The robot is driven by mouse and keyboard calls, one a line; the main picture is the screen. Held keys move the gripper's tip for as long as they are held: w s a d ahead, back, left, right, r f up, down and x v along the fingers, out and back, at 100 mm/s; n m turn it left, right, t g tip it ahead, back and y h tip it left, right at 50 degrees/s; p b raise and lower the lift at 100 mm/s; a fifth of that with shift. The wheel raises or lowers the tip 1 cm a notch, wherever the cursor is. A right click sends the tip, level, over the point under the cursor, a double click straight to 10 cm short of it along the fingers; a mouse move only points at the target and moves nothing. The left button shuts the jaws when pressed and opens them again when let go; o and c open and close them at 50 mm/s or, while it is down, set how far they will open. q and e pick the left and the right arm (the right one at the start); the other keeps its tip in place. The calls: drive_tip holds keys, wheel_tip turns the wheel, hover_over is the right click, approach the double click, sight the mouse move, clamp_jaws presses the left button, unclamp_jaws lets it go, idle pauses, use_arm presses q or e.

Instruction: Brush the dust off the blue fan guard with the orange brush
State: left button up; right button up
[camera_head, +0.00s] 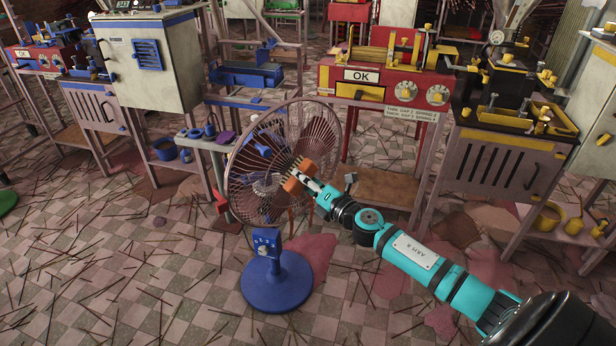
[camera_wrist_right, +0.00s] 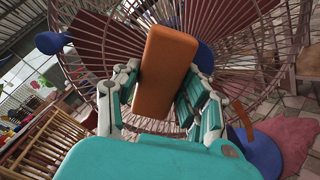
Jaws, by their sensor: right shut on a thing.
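A standing fan with a blue round base (camera_head: 277,285) stands on the floor in the middle of the head view. Its round wire guard (camera_head: 243,185) looks brownish-red, with blue parts inside; the guard (camera_wrist_right: 100,45) also fills the back of the right wrist view. My right gripper (camera_head: 300,176) is shut on the orange brush (camera_head: 293,184), in front of the guard's middle. In the right wrist view the brush (camera_wrist_right: 165,70) sits between the fingers. The bristles are hidden, so I cannot tell whether they touch the guard. My left gripper is not in view.
A red machine with an OK label (camera_head: 361,75) on a bench stands behind the fan. A blue-trimmed cabinet (camera_head: 150,60) is at the left, a dark yellow-trimmed bench (camera_head: 500,165) at the right. Thin sticks litter the tiled floor (camera_head: 130,265); the front floor has room.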

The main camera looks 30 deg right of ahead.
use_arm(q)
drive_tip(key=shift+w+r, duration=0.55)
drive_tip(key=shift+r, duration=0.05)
use_arm(e)
drive_tip(key=s, duration=0.6)
drive_tip(key=shift+d, duration=0.35)
drive_tip(key=shift+s, duration=0.1)
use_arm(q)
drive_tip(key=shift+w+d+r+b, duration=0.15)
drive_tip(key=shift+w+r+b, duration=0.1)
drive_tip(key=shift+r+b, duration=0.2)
use_arm(e)
drive_tip(key=s, duration=0.2)
drive_tip(key=shift+s+d, duration=0.15)
drive_tip(key=shift+s, duration=0.25)
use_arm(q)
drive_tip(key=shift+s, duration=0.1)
